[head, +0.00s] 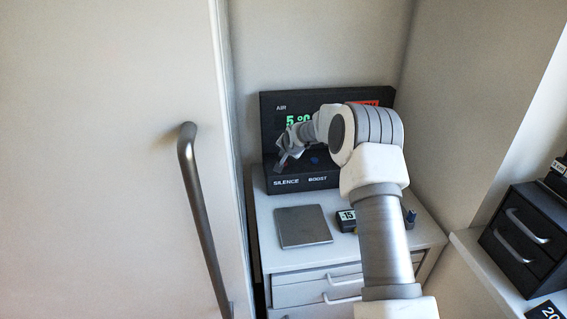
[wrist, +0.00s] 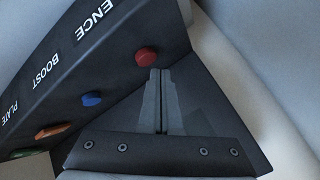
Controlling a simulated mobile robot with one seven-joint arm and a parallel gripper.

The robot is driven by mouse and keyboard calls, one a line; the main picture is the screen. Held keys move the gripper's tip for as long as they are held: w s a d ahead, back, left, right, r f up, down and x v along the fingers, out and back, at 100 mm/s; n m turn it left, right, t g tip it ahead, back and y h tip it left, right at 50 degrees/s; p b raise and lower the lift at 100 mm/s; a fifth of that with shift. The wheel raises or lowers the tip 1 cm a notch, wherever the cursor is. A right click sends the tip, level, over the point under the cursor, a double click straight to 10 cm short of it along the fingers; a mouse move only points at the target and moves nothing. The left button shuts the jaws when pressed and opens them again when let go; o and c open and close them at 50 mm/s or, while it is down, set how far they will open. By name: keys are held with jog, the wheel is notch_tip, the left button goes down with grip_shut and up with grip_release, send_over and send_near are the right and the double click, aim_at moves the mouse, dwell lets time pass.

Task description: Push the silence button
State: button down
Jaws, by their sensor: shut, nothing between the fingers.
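The dark control unit (head: 268,118) stands on the cabinet against the wall, with "SILENCE" and "BOOST" lettered along its front. In the wrist view the red button (wrist: 146,57) lines up with the partly visible "SILENCE" lettering (wrist: 95,18). My gripper (wrist: 160,72) is shut and empty. Its fingertips are right beside the red button in the wrist view; I cannot tell if they touch it. In the head view my gripper (head: 283,164) is over the unit's left part, above "SILENCE", and the red button does not show there.
A blue button (wrist: 92,98) lines up with "BOOST", followed by orange (wrist: 54,131) and green (wrist: 27,153) buttons. A flat grey plate (head: 303,227) and a small "-15" display (head: 346,221) lie on the cabinet top. A door handle (head: 198,215) juts out at left.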

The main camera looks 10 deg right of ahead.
jog(key=shift+f, duration=0.15)
jog(key=shift+f+b, duration=0.3)
jog(key=shift+b, duration=0.3)
jog(key=shift+f+b, duration=0.5)
dwell(0.6)
dwell(0.3)
jog(key=shift+r, duration=0.85)
jog(key=shift+r, duration=0.1)
jog(key=shift+r+p, duration=1.2)
jog(key=shift+r, duration=1.25)
